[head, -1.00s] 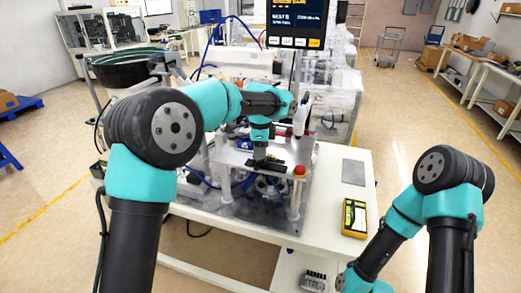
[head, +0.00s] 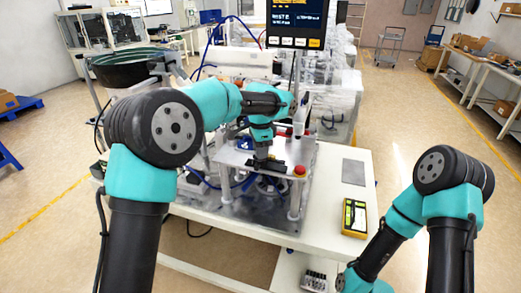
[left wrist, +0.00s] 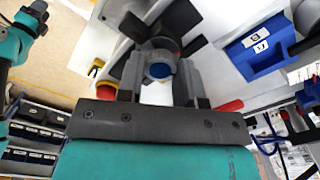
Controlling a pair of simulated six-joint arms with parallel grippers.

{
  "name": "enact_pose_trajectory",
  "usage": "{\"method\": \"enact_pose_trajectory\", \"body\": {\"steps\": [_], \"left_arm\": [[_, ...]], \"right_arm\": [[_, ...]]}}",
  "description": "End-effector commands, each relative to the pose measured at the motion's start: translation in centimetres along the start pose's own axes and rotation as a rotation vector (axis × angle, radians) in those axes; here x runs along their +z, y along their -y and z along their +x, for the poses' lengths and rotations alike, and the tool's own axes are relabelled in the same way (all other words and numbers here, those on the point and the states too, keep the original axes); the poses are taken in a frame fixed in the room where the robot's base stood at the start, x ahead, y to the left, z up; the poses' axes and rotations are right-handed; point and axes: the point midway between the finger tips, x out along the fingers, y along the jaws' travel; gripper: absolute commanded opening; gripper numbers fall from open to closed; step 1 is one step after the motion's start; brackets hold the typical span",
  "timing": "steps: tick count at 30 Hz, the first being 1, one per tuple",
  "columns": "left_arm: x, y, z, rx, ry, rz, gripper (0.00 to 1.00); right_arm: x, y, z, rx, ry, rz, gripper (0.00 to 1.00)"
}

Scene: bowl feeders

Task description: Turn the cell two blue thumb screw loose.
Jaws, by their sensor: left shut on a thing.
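The blue thumb screw (left wrist: 160,71) shows as a round blue end in a dark fitting, between the two fingers of my left gripper (left wrist: 160,80) in the left wrist view. The fingers are shut on it from both sides. In the head view my left gripper (head: 263,163) points down over the raised plate of the bowl feeder machine, and the screw is hidden there. My right arm comes in from the lower right in the head view; its gripper is not in view.
A red knob (head: 299,170) stands at the plate's right side, close to my left gripper. A yellow meter (head: 354,217) lies on the white table (head: 320,225), with a grey pad (head: 353,172) behind it. A blue bin (left wrist: 262,45) shows in the left wrist view. A screen (head: 297,22) hangs above.

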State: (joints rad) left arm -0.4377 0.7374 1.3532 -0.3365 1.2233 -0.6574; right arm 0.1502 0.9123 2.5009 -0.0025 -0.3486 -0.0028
Motion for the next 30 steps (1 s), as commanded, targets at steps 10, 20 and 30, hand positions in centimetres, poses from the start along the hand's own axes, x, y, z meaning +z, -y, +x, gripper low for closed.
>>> {"method": "enact_pose_trajectory", "body": {"steps": [10, 20, 30], "left_arm": [[0.01, 0.03, -0.02, 0.0, 0.0, -0.328, 0.1], [0.02, 0.05, -0.02, 0.0, 0.0, -0.641, 0.1], [0.04, 0.07, -0.02, 0.0, 0.0, -0.93, 0.1]], "right_arm": [[0.0, 0.0, 0.0, 0.0, 0.0, 0.0, 0.43], [0.0, 0.0, 0.0, 0.0, 0.0, 0.0, 0.43], [0.0, 0.0, 0.0, 0.0, 0.0, 0.0, 0.43]]}}
